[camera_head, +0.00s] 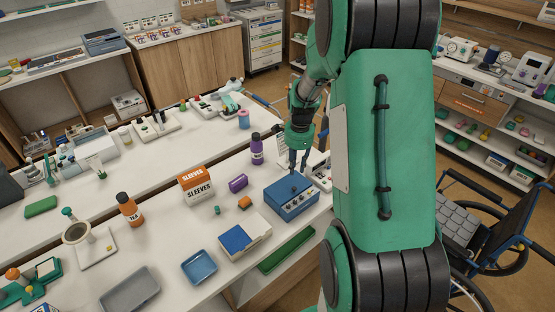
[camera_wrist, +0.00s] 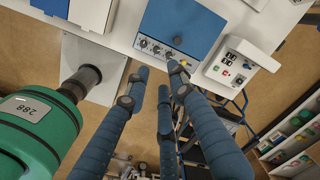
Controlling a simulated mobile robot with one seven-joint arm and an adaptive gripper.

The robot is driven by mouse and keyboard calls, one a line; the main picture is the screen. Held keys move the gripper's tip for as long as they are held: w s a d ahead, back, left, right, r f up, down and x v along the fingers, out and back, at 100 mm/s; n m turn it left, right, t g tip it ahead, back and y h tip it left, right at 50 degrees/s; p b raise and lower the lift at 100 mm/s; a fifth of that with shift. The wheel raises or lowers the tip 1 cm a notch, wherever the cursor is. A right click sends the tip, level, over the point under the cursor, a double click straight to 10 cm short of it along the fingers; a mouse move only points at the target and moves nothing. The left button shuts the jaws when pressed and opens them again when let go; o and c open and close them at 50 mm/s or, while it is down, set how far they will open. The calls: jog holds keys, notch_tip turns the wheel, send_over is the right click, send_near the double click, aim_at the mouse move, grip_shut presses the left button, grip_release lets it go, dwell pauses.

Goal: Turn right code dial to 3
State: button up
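The blue code box (camera_head: 291,196) stands near the right end of the white counter. Its pale front strip carries several small dark dials. Dial numbers are too small to read. My gripper (camera_head: 299,168) is over the box's back part in the head view. In the wrist view its fingers (camera_wrist: 161,78) are spread apart and empty, their tips close to the dial strip. I cannot tell whether any tip touches.
A white device with coloured buttons (camera_wrist: 232,65) stands right beside the box. A purple bottle (camera_head: 257,149) stands behind. The counter's front edge is close.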

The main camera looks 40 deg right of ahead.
jog(key=a+r+n+t, duration=0.1)
jog(key=a+r+n, duration=0.8)
jog(key=n, duration=0.8)
jog(key=shift+s+a+n+b, duration=0.2)
jog(key=shift+n+b, duration=0.1)
dwell(0.6)
jog(key=shift+r, duration=0.1)
